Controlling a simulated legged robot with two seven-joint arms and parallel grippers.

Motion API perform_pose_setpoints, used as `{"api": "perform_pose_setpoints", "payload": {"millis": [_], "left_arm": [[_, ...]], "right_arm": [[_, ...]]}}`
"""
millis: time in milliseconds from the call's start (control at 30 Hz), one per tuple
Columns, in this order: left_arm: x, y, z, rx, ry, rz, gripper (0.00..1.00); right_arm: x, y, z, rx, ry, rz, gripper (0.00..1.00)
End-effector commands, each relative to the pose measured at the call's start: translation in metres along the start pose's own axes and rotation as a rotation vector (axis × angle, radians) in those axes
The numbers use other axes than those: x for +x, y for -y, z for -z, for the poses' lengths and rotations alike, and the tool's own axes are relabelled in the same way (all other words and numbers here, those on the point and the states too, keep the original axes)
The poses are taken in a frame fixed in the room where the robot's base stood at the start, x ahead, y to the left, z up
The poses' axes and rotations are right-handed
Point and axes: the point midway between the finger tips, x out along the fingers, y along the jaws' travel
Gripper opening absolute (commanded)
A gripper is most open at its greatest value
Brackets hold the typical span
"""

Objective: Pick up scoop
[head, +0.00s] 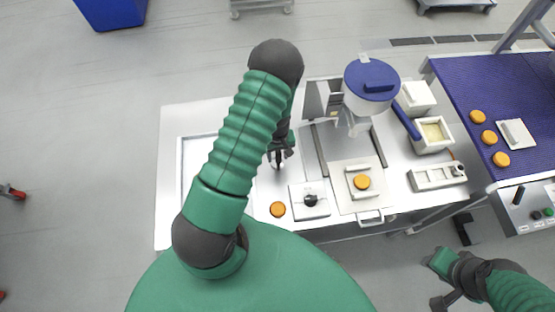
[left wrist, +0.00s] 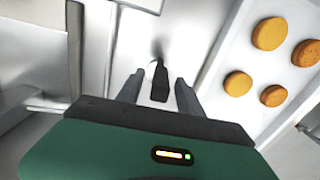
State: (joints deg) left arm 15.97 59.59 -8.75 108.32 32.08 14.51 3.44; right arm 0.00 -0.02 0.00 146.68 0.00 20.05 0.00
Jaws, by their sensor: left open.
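My left gripper (head: 279,163) is over the white worktable, left of the filling machine. In the left wrist view my left gripper (left wrist: 157,88) is open, and a dark-handled tool (left wrist: 159,85) lies between and just beyond its fingertips. It appears to be the scoop; its far end is thin and blurred. I cannot tell whether the fingers touch it. In the head view my gripper mostly hides this tool. My right gripper (head: 440,284) is at the lower right, off the table, and its jaws are unclear.
The filling machine (head: 371,84) has a blue lid. Right of it are a tub with yellow filling (head: 449,147) and a blue bar (head: 406,121). A white tray (left wrist: 226,52) holds several orange rounds. A blue conveyor (head: 480,85) stands at the right.

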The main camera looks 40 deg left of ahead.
Motion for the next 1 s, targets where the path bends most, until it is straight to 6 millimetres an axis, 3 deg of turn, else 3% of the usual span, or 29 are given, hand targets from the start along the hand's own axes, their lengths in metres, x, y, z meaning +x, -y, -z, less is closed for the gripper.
{"api": "perform_pose_setpoints", "payload": {"millis": [233,567,1000], "left_arm": [[0.0041,-0.0015,-0.0013,0.001,-0.003,0.0,0.44],[0.0039,-0.0008,-0.0009,0.001,-0.002,0.0,0.0],[0.0042,-0.0004,-0.0004,0.001,-0.002,0.001,0.0]], "right_arm": [[-0.0003,0.0001,0.0,0.0,0.001,0.0,0.36],[-0.0003,-0.0001,-0.0001,0.0,0.001,0.0,0.36],[-0.0002,0.0,0.0,0.0,0.0,0.0,0.36]]}}
